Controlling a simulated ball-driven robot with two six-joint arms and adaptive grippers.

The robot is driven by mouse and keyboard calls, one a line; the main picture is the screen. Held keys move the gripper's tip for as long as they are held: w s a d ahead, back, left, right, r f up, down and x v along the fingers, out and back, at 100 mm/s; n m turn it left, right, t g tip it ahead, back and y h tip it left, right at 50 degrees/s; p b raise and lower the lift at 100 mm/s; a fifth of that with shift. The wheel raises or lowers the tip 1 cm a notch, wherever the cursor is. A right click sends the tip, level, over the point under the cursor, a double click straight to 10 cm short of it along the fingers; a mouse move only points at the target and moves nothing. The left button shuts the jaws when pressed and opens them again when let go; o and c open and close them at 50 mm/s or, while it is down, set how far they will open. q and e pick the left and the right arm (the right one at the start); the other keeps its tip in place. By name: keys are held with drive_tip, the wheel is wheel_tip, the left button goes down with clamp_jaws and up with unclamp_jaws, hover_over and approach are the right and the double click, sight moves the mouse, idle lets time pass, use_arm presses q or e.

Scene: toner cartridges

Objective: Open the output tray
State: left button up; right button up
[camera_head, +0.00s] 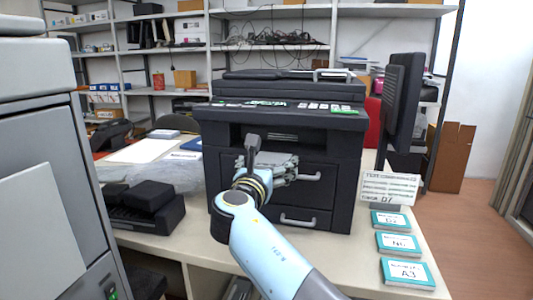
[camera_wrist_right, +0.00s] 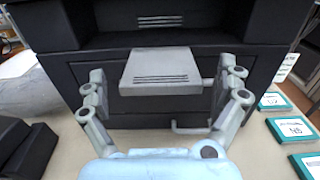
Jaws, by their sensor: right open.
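The black printer (camera_head: 340,165) stands on the table with a dark recess in its front. A grey slotted panel (camera_wrist_right: 160,73), which looks like the output tray, projects below this recess in the right wrist view. My right gripper (camera_head: 268,168) is at the printer's front, partly covering that area. In the wrist view its fingers (camera_wrist_right: 163,82) are open, one on each side of the panel, with a gap visible on both sides. I cannot tell how far the panel extends from the printer. My left gripper is not in view.
Two drawers with light handles, the lower one (camera_head: 298,219), are below the recess. A black device (camera_head: 145,208) stands left, several teal-edged cards (camera_head: 406,273) and a label sign (camera_head: 388,188) right. A monitor (camera_head: 403,100) stands behind. A grey machine (camera_head: 45,130) fills the far left.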

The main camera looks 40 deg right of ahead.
wheel_tip(320, 180, up, 9)
idle(0.3)
idle(0.4)
